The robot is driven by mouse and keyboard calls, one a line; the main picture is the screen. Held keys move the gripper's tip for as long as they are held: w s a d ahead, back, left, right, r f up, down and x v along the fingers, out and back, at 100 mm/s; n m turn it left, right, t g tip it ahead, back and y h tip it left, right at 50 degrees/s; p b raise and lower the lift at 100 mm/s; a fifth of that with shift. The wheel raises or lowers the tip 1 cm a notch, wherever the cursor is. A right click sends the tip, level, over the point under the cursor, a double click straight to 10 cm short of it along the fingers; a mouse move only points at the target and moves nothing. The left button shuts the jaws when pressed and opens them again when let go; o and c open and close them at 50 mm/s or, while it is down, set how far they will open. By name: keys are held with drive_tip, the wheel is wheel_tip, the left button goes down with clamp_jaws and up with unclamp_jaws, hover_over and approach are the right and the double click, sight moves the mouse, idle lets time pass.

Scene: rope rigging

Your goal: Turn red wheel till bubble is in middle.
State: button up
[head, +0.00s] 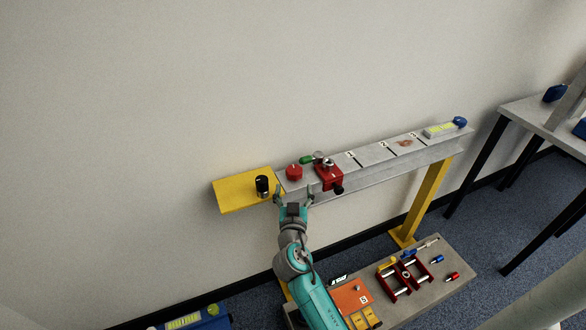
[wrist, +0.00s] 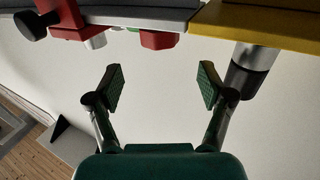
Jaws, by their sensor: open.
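A red round knob (head: 294,172), which looks like the red wheel, sits at the left end of the grey beam (head: 375,172). The red knob also shows at the top of the wrist view (wrist: 160,40). My gripper (head: 293,197) is open and empty just in front of that beam end. In the wrist view my gripper (wrist: 161,85) has its fingers spread, with the knob beyond the gap and apart from both. A level with a yellow-green vial (head: 443,130) lies at the beam's right end. Its bubble is too small to make out.
A red clamp block (head: 329,175) with a black knob stands close right of the red knob, with a small green piece (head: 306,159) behind. A black cylinder (head: 262,186) stands at the yellow plate (head: 232,191) on the left. A lower shelf (head: 440,265) holds tools.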

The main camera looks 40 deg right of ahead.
sight(294, 175)
drive_tip(key=x, duration=0.9)
drive_tip(key=shift+w+d, duration=0.1)
drive_tip(key=shift+w, duration=0.05)
drive_tip(key=c, duration=1.2)
